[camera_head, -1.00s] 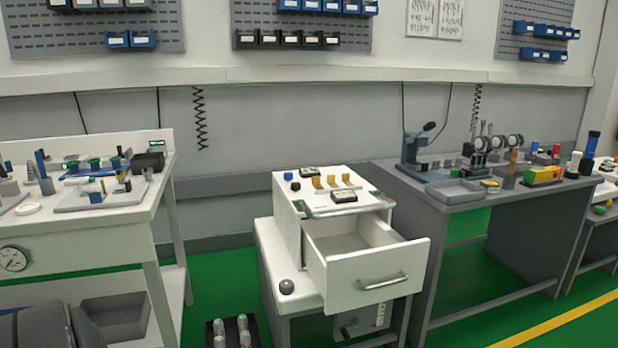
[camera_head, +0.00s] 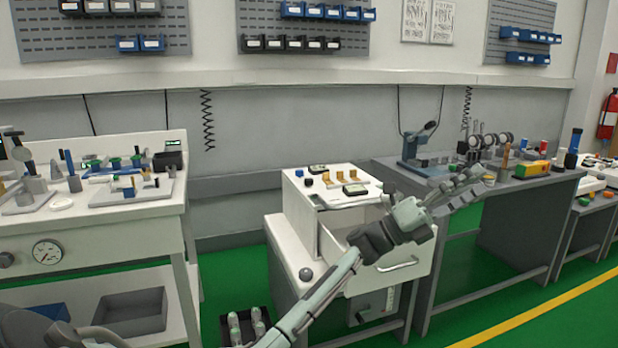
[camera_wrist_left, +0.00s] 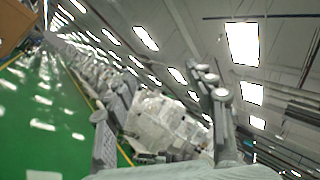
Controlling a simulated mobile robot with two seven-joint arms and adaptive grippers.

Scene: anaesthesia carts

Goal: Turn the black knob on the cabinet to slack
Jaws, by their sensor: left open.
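The white cabinet (camera_head: 282,262) stands in the middle with its top drawer (camera_head: 410,268) pulled out. A small black knob (camera_head: 308,182) sits on its upper top, beside a blue one (camera_head: 298,174). I cannot tell which dark knob is the task's. My left gripper (camera_head: 460,190) is open and empty, raised in front of the drawer and right of the cabinet, apart from these knobs. Its spread fingers show in the left wrist view (camera_wrist_left: 160,125). My right gripper is not in view.
My left forearm crosses the cabinet front and hides part of the drawer. A grey workbench (camera_head: 545,183) stands right, a white bench (camera_head: 100,222) left. A black crate with bottles (camera_head: 245,328) is on the floor left of the cabinet. Green floor is clear at right.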

